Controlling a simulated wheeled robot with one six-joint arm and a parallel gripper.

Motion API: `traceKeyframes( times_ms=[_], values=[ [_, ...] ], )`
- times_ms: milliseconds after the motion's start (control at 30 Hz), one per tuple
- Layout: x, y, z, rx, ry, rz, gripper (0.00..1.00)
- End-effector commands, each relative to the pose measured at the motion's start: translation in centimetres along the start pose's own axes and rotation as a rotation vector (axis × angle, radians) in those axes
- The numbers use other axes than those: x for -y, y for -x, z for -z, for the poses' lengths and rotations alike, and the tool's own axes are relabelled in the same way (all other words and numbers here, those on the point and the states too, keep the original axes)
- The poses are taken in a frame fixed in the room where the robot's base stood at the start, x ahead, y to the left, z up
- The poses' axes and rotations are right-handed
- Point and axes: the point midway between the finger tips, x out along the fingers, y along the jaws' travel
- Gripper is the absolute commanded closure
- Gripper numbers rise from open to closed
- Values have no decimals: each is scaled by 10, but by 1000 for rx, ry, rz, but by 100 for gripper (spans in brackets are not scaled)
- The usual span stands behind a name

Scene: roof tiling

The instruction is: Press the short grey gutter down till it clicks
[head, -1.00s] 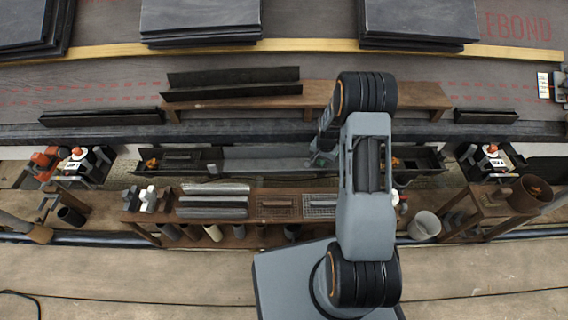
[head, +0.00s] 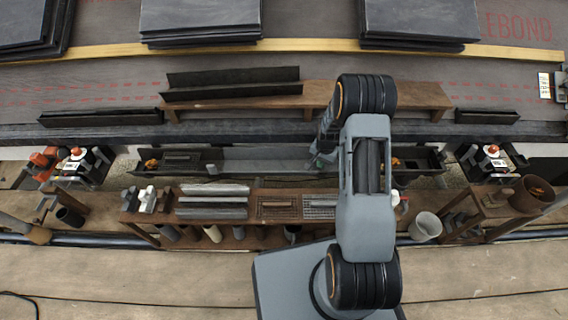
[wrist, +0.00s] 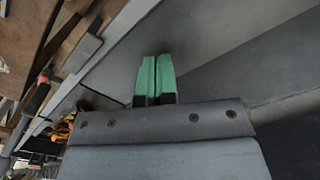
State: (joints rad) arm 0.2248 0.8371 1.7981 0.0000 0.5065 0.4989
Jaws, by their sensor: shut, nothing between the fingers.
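The short grey gutter (head: 262,153) lies in the gutter row along the eave, between darker gutter lengths at left (head: 182,160) and right (head: 418,160). My gripper (head: 314,164) is shut and empty at the right part of the grey gutter. In the wrist view its green fingertips (wrist: 154,76) are together, over a smooth grey trough surface (wrist: 205,45). I cannot tell whether the tips touch it. My arm hides the row just right of the gripper. Whether the gutter is fully seated does not show.
A wooden bench (head: 270,212) with grey lengths and small trays stands in front of the gutter row. A plank (head: 425,95) with a dark gutter length (head: 233,83) lies behind. A white bucket (head: 424,226) stands at right.

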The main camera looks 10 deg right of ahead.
Motion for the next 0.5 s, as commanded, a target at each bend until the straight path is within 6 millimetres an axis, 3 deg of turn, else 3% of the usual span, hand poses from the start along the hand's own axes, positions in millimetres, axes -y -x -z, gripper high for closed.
traceKeyframes(
  times_ms=[267,500],
  values=[
    [0,6,0,0,0,0,100],
    [0,25,0,0,0,0,100]
  ],
)
